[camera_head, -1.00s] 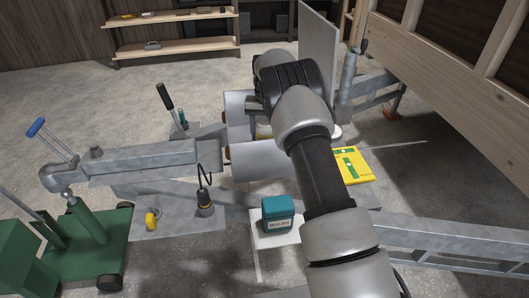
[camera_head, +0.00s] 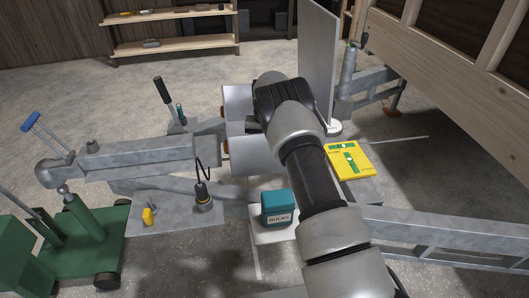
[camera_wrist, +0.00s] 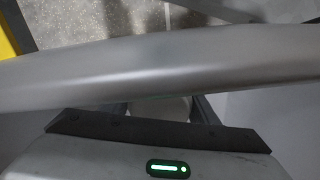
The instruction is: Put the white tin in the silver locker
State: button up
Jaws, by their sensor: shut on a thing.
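The silver locker (camera_head: 246,160) is the curved grey metal box on the trailer frame at mid picture in the head view. Its tall flat lid (camera_head: 318,60) stands raised at the right. My arm crosses in front of the locker and hides my gripper there. In the wrist view, my gripper (camera_wrist: 162,108) shows dark fingers on either side of a pale round thing (camera_wrist: 168,110), seemingly the white tin. It is shut on it. A broad smooth grey band hides much of the tin. Whether the tin is inside the locker cannot be told.
A teal box (camera_head: 278,207) stands on a pale plate just in front of the locker. A yellow-green flat pack (camera_head: 350,160) lies to the right. A black lamp-like thing (camera_head: 203,195) and a yellow piece (camera_head: 148,215) are at left. A wooden wall rises at right.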

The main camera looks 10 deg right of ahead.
jog(key=shift+f, duration=0.2)
jog(key=o, duration=1.4)
jog(key=shift+r, duration=0.15)
